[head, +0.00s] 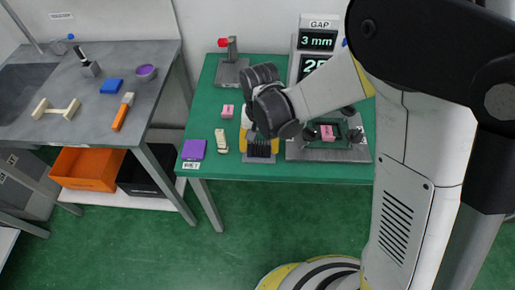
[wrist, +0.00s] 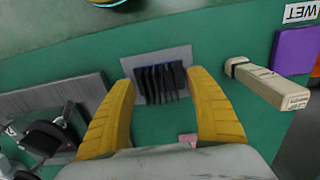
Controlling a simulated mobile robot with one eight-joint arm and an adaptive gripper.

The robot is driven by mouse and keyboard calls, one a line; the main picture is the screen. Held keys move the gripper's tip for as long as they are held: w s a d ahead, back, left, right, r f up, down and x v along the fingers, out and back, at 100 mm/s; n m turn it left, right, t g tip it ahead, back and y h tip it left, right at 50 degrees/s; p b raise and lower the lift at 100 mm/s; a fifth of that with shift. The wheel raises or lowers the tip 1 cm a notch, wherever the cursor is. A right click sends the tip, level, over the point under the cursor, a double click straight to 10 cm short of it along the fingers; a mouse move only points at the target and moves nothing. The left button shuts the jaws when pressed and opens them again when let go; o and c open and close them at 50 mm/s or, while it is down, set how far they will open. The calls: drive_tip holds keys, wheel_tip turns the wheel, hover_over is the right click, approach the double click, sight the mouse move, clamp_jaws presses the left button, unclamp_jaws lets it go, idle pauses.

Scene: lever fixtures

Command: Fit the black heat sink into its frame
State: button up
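The black finned heat sink (head: 259,149) sits on a small grey pad (head: 259,159) at the front edge of the green table. It also shows in the wrist view (wrist: 162,82), fins toward the camera. My gripper (wrist: 161,78) is open, its yellow fingers spread to either side of the heat sink with gaps between. I cannot tell how far above it the fingertips are. In the head view my arm partly hides the gripper. A grey fixture plate (head: 300,152) with a green board, black clamps and a pink block (head: 327,132) stands to the right, probably the frame.
A red-topped lever fixture (head: 231,72) and a GAP display (head: 318,40) stand at the back.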

sight(259, 145)
drive_tip(key=c, duration=1.2)
drive_tip(key=shift+o, duration=0.2)
wheel_tip(259, 145, up, 8)
drive_tip(key=p, duration=0.5)
drive_tip(key=shift+p, duration=0.4)
